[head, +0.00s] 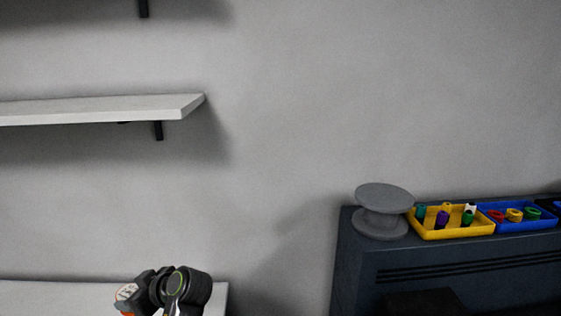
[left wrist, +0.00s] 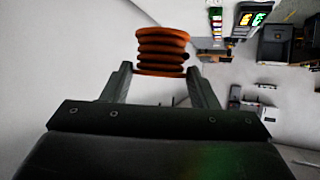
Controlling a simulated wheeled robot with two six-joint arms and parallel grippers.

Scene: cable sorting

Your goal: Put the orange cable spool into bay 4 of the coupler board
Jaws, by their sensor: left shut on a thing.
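In the left wrist view, the orange cable spool (left wrist: 162,52) sits between the two finger tips of my left gripper (left wrist: 160,82), which is shut on it. The spool shows as several stacked orange coils. In the head view, part of my left arm (head: 172,290) shows at the bottom left; its fingers and the spool are out of that picture. No coupler board can be made out for certain in either view. My right gripper is in neither view.
A dark cabinet (head: 440,262) stands at the right. On it are a grey spool-shaped stand (head: 383,211), a yellow tray (head: 452,231) with small coloured pieces and a blue tray (head: 535,222). A white shelf (head: 100,110) is on the left wall. Blurred equipment (left wrist: 276,45) shows at the wrist view's right.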

